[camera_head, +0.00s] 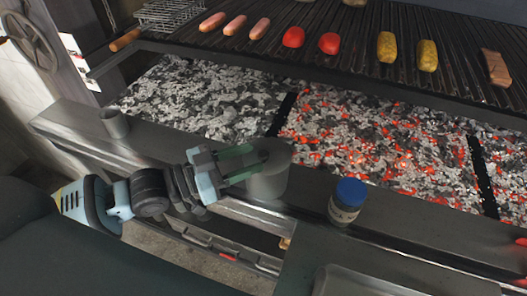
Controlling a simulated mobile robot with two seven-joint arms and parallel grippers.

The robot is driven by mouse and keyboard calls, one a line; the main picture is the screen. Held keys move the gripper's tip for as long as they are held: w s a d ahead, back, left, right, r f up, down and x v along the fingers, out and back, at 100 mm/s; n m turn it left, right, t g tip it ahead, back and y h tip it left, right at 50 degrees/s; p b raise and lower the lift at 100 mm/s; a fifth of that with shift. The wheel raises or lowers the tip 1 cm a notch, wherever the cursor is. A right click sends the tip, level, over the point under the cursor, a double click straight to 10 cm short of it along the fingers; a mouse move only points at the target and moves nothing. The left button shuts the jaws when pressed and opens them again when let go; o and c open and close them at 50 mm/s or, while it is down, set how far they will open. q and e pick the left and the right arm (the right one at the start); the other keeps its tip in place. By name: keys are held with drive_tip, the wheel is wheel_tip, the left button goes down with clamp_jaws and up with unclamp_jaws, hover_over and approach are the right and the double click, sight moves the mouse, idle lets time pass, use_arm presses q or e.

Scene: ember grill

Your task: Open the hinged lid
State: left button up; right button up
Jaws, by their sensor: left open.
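A grey cylindrical canister (268,186) stands on the metal ledge in front of the grill. A darker round lid (279,150) appears to lie over its top; its hinge cannot be made out. My left gripper (262,160) reaches in from the left with its green fingers apart and nothing visible between them. The fingertips overlap the lid and upper rim of the canister in the picture; I cannot tell whether they touch. My right gripper is not in view.
A blue-capped jar (346,202) stands right of the canister, and a small grey cup (115,123) stands at the left. Coals (375,135), partly glowing, lie behind the ledge (160,150). The grill grate (370,22) above holds several foods. A metal tray (355,284) is front right.

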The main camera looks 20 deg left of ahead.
sight(258, 156)
use_arm(q)
drive_tip(key=shift+x, duration=2.2)
clamp_jaws()
